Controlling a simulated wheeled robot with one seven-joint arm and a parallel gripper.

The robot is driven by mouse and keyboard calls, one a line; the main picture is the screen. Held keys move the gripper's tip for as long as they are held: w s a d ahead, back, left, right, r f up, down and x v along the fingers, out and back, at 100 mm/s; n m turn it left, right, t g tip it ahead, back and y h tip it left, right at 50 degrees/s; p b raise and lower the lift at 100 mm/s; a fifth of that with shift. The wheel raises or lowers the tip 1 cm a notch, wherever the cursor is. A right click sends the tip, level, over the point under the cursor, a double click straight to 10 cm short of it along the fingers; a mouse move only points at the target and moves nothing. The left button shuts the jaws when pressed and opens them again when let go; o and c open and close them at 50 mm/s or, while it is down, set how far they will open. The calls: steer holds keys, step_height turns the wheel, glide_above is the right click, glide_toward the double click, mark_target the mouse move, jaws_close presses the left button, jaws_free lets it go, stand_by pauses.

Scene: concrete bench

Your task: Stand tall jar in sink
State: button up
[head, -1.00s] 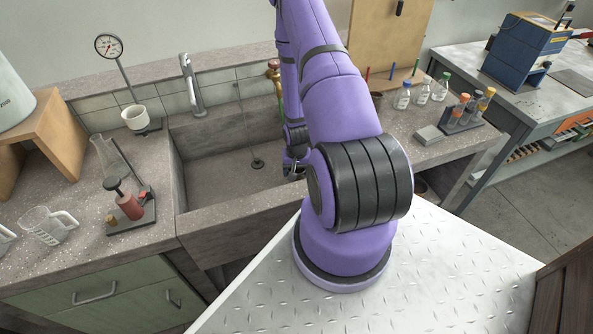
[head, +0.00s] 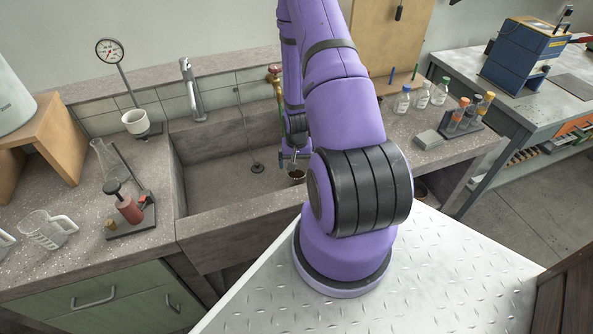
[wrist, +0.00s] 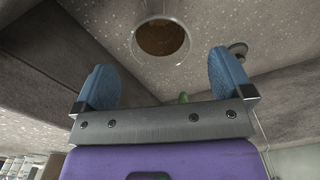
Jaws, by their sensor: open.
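A clear jar with a brown inside (head: 297,174) shows in the head view at the right of the sink (head: 215,193), just below my gripper (head: 292,158). In the wrist view the jar (wrist: 163,38) appears as a round mouth, seen nearly end-on, beyond the fingertips. It looks upright, apparently on the speckled sink floor, but its base is hard to make out. My gripper (wrist: 158,78) is open, its two blue fingers wide apart with nothing between them. The sink drain (wrist: 238,48) lies to the right of the jar there. My arm hides the sink's right end.
A tap (head: 190,88) stands at the sink's back edge. Several bottles (head: 421,96) and a tube rack (head: 463,122) are on the right. The sink's left part is clear.

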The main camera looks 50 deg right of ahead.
steer(key=w+a+r+n+t, duration=0.15)
steer(key=a+r, duration=0.25)
steer(key=r, duration=0.8)
steer(key=w+a+r+n+h, duration=0.15)
steer(key=a+r, duration=0.25)
steer(key=r, duration=0.8)
steer(key=w+a+r+n+t, duration=0.1)
steer(key=w+a+r+n, duration=0.2)
steer(key=r, duration=0.8)
steer(key=s+a+r+n+t+y, duration=0.1)
steer(key=s+a+r+n, duration=0.3)
steer(key=s+a+r, duration=1.1)
steer(key=shift+s+a+r+t, duration=0.3)
steer(key=shift+s+r+t, duration=0.55)
steer(key=shift+s+r, duration=0.7)
steer(key=shift+w+r+y, duration=0.2)
steer(key=shift+w+y, duration=0.05)
